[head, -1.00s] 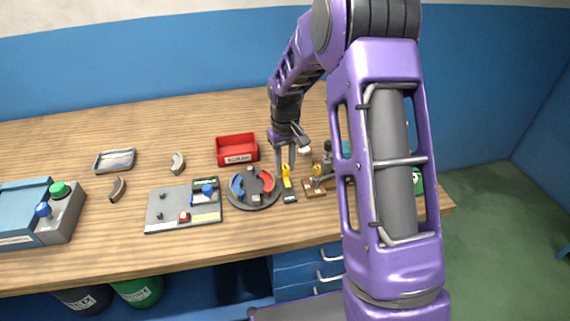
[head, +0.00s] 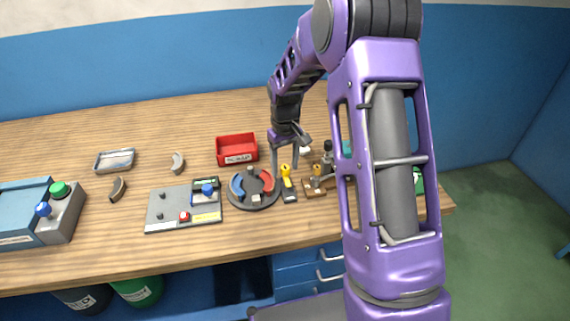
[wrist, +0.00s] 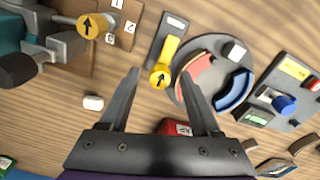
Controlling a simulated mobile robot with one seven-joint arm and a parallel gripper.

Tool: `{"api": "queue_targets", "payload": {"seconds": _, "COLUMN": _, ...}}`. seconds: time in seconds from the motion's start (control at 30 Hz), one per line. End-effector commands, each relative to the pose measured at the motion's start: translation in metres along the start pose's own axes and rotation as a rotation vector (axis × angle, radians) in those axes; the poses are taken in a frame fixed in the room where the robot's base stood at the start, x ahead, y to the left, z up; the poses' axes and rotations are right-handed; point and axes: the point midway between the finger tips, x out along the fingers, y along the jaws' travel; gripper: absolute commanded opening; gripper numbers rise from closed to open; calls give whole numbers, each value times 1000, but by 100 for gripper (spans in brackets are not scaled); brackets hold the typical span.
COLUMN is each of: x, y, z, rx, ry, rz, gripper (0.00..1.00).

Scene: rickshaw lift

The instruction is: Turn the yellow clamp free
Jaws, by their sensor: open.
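The yellow clamp (head: 286,175) is a yellow lever with a round end on a dark narrow base, just right of the round dark turntable (head: 236,202). In the wrist view, the clamp's lever (wrist: 168,52) runs toward the knob end, which bears a black arrow; its other end lies on the dark plate. My gripper (head: 284,167) is open and empty, pointing down over the clamp. In the wrist view, the knob lies between the two fingertips (wrist: 159,74), with a gap on each side. I cannot tell how far above it the tips are.
The turntable holds red and blue curved pieces. A red scrap bin (head: 237,149) is behind. A grey panel (head: 183,207) stands left. My arm hides the bench's right part.

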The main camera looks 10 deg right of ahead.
Motion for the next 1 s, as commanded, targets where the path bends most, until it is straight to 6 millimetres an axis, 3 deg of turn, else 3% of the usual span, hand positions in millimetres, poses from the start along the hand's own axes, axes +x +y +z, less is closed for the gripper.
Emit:
{"api": "queue_targets", "payload": {"seconds": 0.27, "x": -13, "y": 0, "z": 0, "rx": 1, "ry": 1, "rz": 1, "gripper": 64}}
{"api": "queue_targets", "payload": {"seconds": 0.7, "x": -115, "y": 0, "z": -1, "rx": 0, "ry": 5, "rz": 1, "gripper": 64}}
{"api": "queue_targets", "payload": {"seconds": 1.0, "x": -164, "y": 0, "z": 0, "rx": 0, "ry": 1, "rz": 1, "gripper": 64}}
